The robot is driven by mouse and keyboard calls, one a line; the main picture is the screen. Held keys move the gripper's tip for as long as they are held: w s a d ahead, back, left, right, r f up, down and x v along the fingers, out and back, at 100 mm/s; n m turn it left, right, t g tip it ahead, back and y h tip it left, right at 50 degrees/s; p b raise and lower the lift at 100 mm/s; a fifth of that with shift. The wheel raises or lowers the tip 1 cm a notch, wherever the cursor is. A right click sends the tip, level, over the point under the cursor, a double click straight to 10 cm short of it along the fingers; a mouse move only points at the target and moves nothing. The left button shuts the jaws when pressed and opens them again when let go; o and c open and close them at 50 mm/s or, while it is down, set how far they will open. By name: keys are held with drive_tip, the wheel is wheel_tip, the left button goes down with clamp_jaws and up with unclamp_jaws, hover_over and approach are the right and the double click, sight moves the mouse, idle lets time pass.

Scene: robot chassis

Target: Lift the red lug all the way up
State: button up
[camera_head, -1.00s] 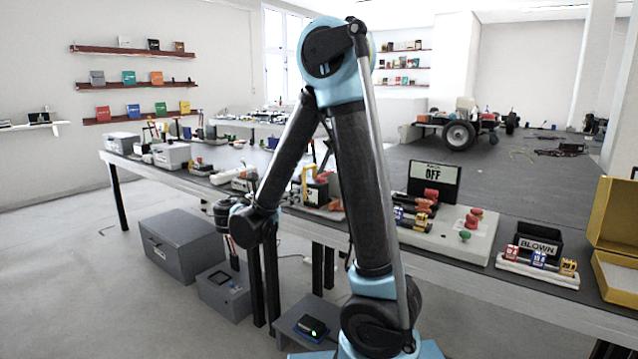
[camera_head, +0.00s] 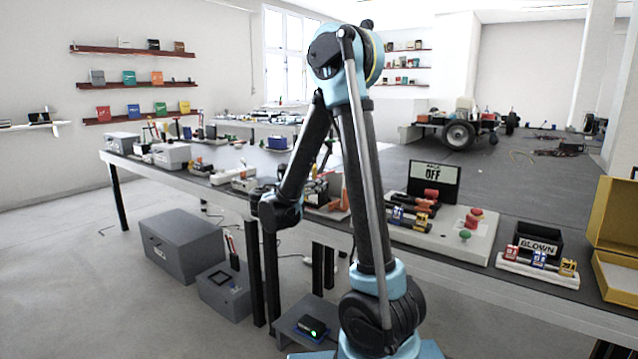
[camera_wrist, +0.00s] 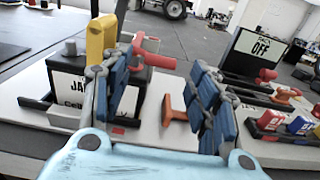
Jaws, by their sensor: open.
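In the wrist view, the red lug (camera_wrist: 150,56) sits at the top right of a black battery-like box (camera_wrist: 70,82) with a yellow upright handle (camera_wrist: 100,38). My gripper (camera_wrist: 162,75) is open, with blue-padded fingers apart and nothing between their pads. The left finger overlaps the front of the black box; the red lug shows beyond and between the fingers. Whether the lug is seated on a post cannot be told.
An orange T-shaped handle (camera_wrist: 174,110) stands on the pale board right of the box. Further right are a panel with an OFF sign (camera_head: 434,182), red and green buttons, and a rack of small coloured blocks (camera_head: 538,264). A yellow box (camera_head: 615,230) is at far right.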

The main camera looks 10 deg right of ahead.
drive_tip(key=shift+x, duration=2.35)
clamp_jaws()
drive_tip(key=shift+d, duration=0.15)
drive_tip(key=shift+r, duration=0.1)
